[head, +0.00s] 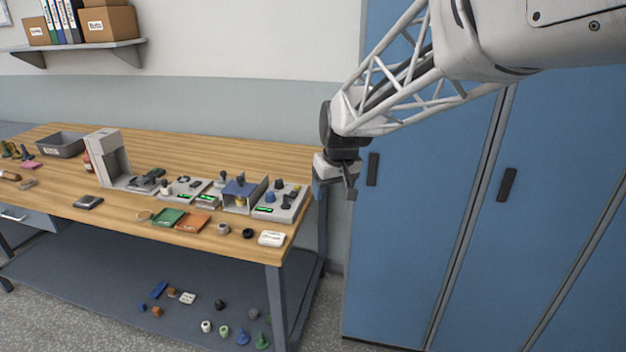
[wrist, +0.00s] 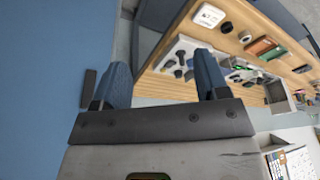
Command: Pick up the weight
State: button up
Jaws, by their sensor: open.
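I cannot tell for sure which of the small objects is the weight. Candidates on the wooden table (head: 220,258) are a small black round piece (head: 248,233) and a grey round piece (head: 223,229) near the front right edge. The black piece also shows in the wrist view (wrist: 226,27), with the grey one (wrist: 245,37) beside it. My gripper (head: 345,190) hangs in the air right of the table's right end, in front of blue cabinets. Its two blue fingers (wrist: 163,82) are apart with nothing between them.
A white labelled item (head: 272,239), an orange tray (head: 192,222) and a green tray (head: 167,217) lie near the front edge. Grey device units (head: 283,212) stand behind. A dark bin (head: 60,145) is far left. Several small pieces lie on the lower shelf (head: 90,270). Blue cabinets (head: 420,250) stand right.

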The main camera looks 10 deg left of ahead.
jog(key=w+a+f+n, duration=0.1)
jog(key=w+a+f, duration=0.15)
jog(key=a, duration=0.55)
jog(key=w+a+f+n, duration=0.1)
jog(key=w+a+f, duration=0.15)
jog(key=a, duration=0.45)
jog(key=n+y, duration=0.1)
jog(key=n, duration=0.2)
send_near(222, 224)
jog(key=shift+w+f+g, duration=0.1)
jog(key=shift+f+g, duration=0.3)
jog(key=shift+f, duration=0.05)
jog(key=shift+f, duration=0.1)
jog(key=shift+x, duration=1.2)
jog(key=shift+d+f, duration=0.1)
jog(key=shift+x, duration=2.5)
